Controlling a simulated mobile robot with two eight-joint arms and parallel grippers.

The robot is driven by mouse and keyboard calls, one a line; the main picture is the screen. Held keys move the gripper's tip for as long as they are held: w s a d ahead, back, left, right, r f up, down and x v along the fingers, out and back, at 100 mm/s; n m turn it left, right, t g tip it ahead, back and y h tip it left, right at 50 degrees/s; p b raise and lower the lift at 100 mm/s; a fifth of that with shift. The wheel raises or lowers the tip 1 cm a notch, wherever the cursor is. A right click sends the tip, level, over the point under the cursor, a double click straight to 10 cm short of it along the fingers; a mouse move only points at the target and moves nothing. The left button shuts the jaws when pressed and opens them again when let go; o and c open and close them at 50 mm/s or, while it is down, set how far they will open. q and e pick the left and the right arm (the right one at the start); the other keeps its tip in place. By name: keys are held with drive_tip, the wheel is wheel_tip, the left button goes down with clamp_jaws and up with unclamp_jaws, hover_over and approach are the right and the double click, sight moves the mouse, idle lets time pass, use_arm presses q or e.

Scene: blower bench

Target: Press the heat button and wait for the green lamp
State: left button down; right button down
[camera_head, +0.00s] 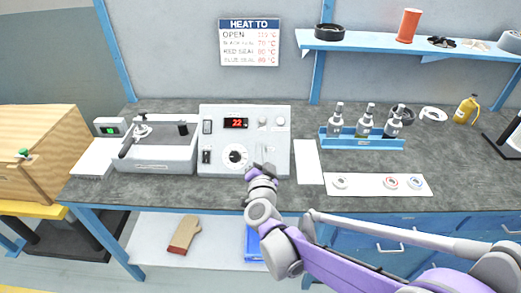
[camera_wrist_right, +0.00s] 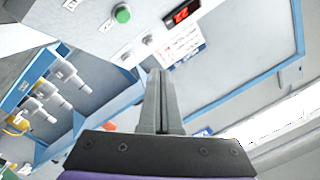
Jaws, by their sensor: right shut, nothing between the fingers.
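The white control box (camera_head: 216,170) stands on the bench, with a red display (camera_head: 236,123) reading 22 and a black dial (camera_head: 235,157). Two round lamps (camera_head: 271,121) at its upper right look grey and unlit; they also show in the wrist view (camera_wrist_right: 137,47). A green round button (camera_wrist_right: 122,14) shows on the box face in the wrist view; in the head view my right gripper seems to hide it. My right gripper (camera_head: 262,172) is shut and empty in front of the box's lower right; its fingers (camera_wrist_right: 160,73) appear apart from the button. My left gripper is out of view.
A grey machine (camera_head: 157,158) stands left of the box. A white sheet (camera_head: 308,161) lies at its right, near a blue rack (camera_head: 362,143) of bottles and a white mat (camera_head: 378,190) with small rings. A heating sign (camera_head: 249,42) hangs above.

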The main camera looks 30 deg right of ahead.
drive_tip(key=shift+w+d+f+b, duration=0.55)
drive_tip(key=shift+w+f+b, duration=0.25)
drive_tip(key=shift+f, duration=0.25)
drive_tip(key=shift+w+d+f+b, duration=0.5)
drive_tip(key=shift+w+f+b, duration=0.2)
drive_tip(key=shift+w+f, duration=0.3)
drive_tip(key=shift+w+d+f+b, duration=0.55)
drive_tip(key=shift+w+f+b, duration=0.25)
drive_tip(key=shift+f, duration=0.25)
drive_tip(key=shift+w+d+f, duration=0.15)
drive_tip(key=shift+w+f, duration=0.15)
drive_tip(key=shift+w+d+f+b, duration=0.15)
drive_tip(key=shift+w+f+b, duration=0.1)
drive_tip(key=shift+b, duration=0.15)
idle(0.4)
drive_tip(key=shift+s+r, duration=0.15)
drive_tip(key=shift+s+a+r+p, duration=0.3)
drive_tip(key=shift+s+r, duration=0.1)
idle(0.4)
